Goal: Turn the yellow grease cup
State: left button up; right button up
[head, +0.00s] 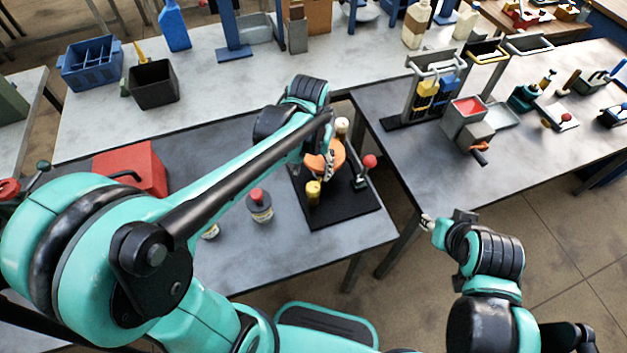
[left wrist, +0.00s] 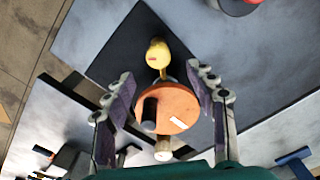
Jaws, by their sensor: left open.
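The yellow grease cup (head: 313,191) stands at the front of a small device on a black base plate (head: 340,212). In the left wrist view the cup (left wrist: 157,53) is beyond the fingertips, just past an orange round part (left wrist: 183,100). My left gripper (head: 322,172) is over the device; in the left wrist view its open fingers (left wrist: 166,84) lie either side of the orange part, with nothing clearly clamped. I cannot tell whether they touch it. My right gripper (head: 430,222) is by the right table's edge, away from the cup; its finger opening is too small to judge.
A red-knobbed lever (head: 367,165) stands close right of the device. A grey bottle with a red cap (head: 259,205) stands left of it. A red box (head: 133,167) is further left. A gap separates this table from the right one.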

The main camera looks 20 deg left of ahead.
aim_at(313, 186)
pick_arm(q)
jog(key=shift+w+d+f, duration=0.15)
jog(key=shift+w+f, duration=0.1)
jog(key=shift+f, duration=0.2)
notch_tip(313, 186, down, 7)
jog(key=b, duration=0.2)
jog(key=shift+f+b, duration=0.15)
jog(key=shift+b, duration=0.15)
jog(key=c, duration=1.2)
